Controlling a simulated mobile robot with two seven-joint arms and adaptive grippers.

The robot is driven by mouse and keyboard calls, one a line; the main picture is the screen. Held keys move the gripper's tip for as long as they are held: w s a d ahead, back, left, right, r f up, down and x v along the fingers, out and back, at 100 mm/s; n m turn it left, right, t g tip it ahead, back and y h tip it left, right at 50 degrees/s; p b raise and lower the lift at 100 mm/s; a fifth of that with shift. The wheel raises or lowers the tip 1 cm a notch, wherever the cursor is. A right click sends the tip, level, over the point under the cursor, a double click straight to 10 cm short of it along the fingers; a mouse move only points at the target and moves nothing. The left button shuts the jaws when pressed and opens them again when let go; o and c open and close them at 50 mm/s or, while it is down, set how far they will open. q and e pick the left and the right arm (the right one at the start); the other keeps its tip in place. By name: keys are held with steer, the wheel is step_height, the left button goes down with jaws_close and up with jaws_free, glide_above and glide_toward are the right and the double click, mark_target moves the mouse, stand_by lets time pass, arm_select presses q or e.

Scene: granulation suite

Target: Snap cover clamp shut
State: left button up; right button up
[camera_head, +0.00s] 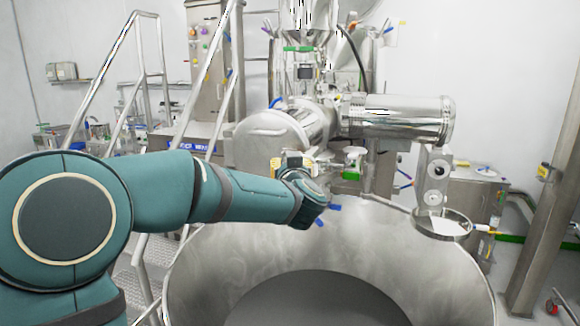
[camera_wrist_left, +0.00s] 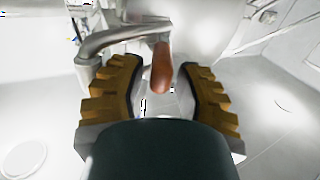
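My left arm reaches in from the left in the head view, and its yellow-padded left gripper (camera_head: 292,165) is just in front of the round metal cover (camera_head: 268,137). The gripper hides whatever part of the clamp is behind it there. In the left wrist view the left gripper (camera_wrist_left: 157,76) is open, with one ridged finger on each side of an orange-brown handle grip (camera_wrist_left: 161,68). Gaps show between the grip and both fingers. The grip hangs from a bent metal clamp arm (camera_wrist_left: 115,37). My right gripper is not in view.
A large open steel bowl (camera_head: 205,262) lies below my left gripper. A horizontal steel cylinder (camera_head: 398,118) and a small round dish (camera_head: 440,224) are to the right. Stair handrails (camera_head: 165,85) rise at the left, behind my arm.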

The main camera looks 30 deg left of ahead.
arm_select(q)
jaws_close()
